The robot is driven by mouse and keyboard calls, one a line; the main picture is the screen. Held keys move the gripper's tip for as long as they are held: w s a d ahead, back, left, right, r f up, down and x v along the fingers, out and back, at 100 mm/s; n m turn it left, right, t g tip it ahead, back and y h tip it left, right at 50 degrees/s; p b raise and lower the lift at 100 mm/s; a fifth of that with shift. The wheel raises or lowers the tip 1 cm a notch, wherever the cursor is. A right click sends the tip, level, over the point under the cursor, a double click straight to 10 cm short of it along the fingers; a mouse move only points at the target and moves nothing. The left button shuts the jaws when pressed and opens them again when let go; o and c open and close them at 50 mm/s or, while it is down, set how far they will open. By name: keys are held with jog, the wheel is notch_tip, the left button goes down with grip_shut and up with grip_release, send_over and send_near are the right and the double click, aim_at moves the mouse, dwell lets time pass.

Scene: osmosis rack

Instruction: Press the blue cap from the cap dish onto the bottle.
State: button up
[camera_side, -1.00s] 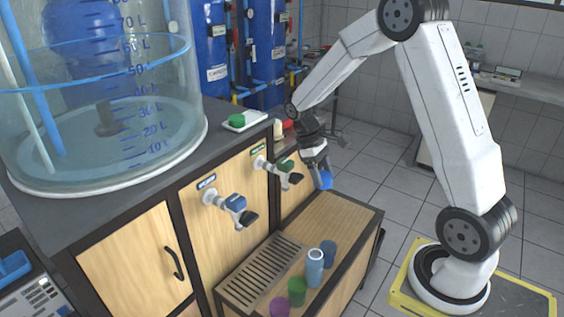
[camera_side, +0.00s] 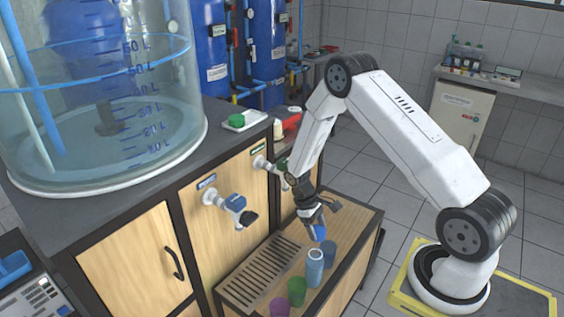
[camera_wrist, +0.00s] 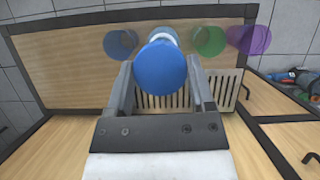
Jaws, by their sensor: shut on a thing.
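My gripper (camera_side: 313,222) is shut on the blue cap (camera_side: 318,232) and holds it in the air above the bench shelf. In the wrist view the blue cap (camera_wrist: 160,68) sits between the two fingertips. The light blue bottle (camera_side: 315,268) stands upright on the shelf, below the cap and close to it in the side picture. In the wrist view the bottle (camera_wrist: 163,35) is mostly hidden behind the cap. The cap and bottle look apart. The white cap dish (camera_side: 257,117) on the counter holds a green cap (camera_side: 236,120).
A blue cup (camera_side: 329,248) stands close behind the bottle. A green cup (camera_side: 297,292) and a purple cup (camera_side: 279,307) stand in front of it. A slotted drain grate (camera_side: 262,268) lies to the left. Taps (camera_side: 232,203) stick out from the cabinet front.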

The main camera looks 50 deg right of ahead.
aim_at(318, 251)
jog(key=shift+f, duration=0.3)
jog(key=shift+f, duration=2.45)
jog(key=shift+f, duration=0.7)
dwell(0.5)
jog(key=o, duration=0.5)
jog(key=c, duration=0.6)
jog(key=shift+o, duration=0.2)
jog(key=shift+f, duration=0.45)
jog(key=shift+r, duration=0.1)
dwell(0.5)
